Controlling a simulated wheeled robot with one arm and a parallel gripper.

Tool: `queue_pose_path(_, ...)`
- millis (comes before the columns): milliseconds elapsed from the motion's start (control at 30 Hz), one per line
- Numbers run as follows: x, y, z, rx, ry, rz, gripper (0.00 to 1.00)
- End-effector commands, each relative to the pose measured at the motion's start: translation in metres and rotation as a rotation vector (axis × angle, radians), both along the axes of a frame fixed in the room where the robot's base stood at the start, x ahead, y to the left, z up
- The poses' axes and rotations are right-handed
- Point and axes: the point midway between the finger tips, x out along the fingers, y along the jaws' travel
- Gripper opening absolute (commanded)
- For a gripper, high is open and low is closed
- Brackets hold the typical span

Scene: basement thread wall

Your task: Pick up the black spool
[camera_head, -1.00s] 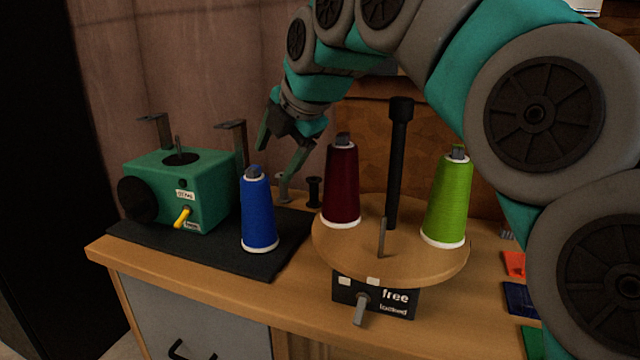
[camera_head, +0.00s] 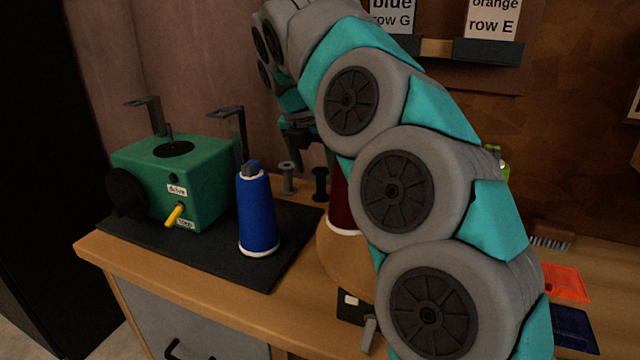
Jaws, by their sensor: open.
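The small black spool (camera_head: 320,184) stands upright at the back of the bench, just right of a grey spool (camera_head: 287,178). My gripper (camera_head: 310,155) points down above and slightly behind these two spools in the picture. It is open and appears empty. It looks apart from the black spool, but its exact distance is hard to judge. My arm partly hides the fingers.
A blue thread cone (camera_head: 257,212) stands on a dark mat (camera_head: 215,255) beside a green winder box (camera_head: 178,180). My arm hides most of the round wooden turntable (camera_head: 340,262) and its dark red cone (camera_head: 342,212). Orange (camera_head: 565,283) and blue (camera_head: 573,330) pieces lie at right.

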Motion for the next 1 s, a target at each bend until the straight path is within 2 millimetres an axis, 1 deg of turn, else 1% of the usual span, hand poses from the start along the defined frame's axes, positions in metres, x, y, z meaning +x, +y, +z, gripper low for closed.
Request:
queue_pose_path(333, 0.012, -0.011, -0.041, 0.001, 0.003, 0.000, 0.76)
queue_pose_path(433, 0.015, -0.011, -0.046, 0.002, 0.001, -0.001, 0.76)
queue_pose_path(667, 0.015, -0.011, -0.047, 0.002, -0.001, -0.002, 0.76)
queue_pose_path(767, 0.015, -0.011, -0.047, 0.002, 0.000, -0.002, 0.66)
queue_pose_path(1000, 0.015, -0.011, -0.047, 0.002, 0.000, -0.001, 0.39)
